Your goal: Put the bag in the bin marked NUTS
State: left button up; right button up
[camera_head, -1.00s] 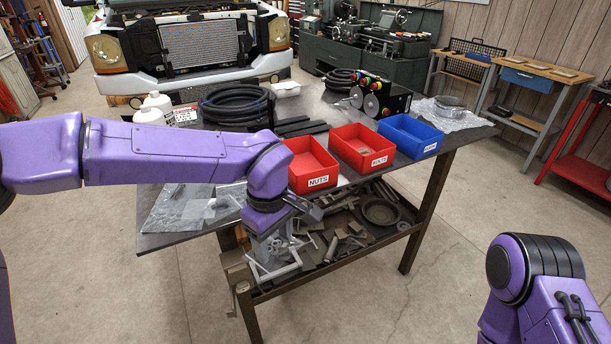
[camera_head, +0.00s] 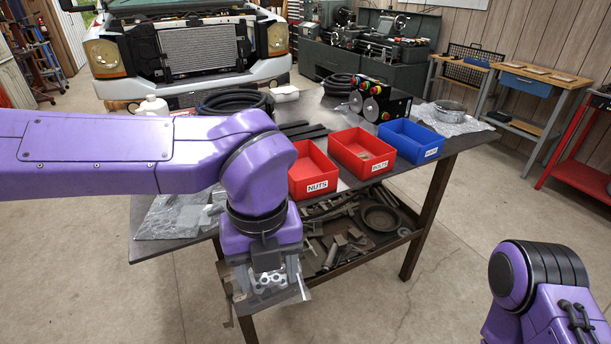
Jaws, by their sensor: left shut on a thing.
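The NUTS bin (camera_head: 316,188) is a red open tray with a white label, at the front edge of the dark table. Its inside looks empty in the part that shows. My left gripper (camera_head: 268,290) points down in front of the table edge, left of and nearer than the NUTS bin. It is shut on a clear bag (camera_head: 268,279) with grey metal pieces showing in it. The gripper hides part of the bag. My right gripper is out of view; only part of my right arm shows at the lower right.
Right of the NUTS bin stand the red BOLTS bin (camera_head: 381,171), with something small inside, and a blue bin (camera_head: 429,153). Clear plastic (camera_head: 172,215) lies on the table's left. A lower shelf holds metal parts and a round pan (camera_head: 381,220).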

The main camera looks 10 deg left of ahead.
aim_at(303, 168)
jog(key=i, duration=1.45)
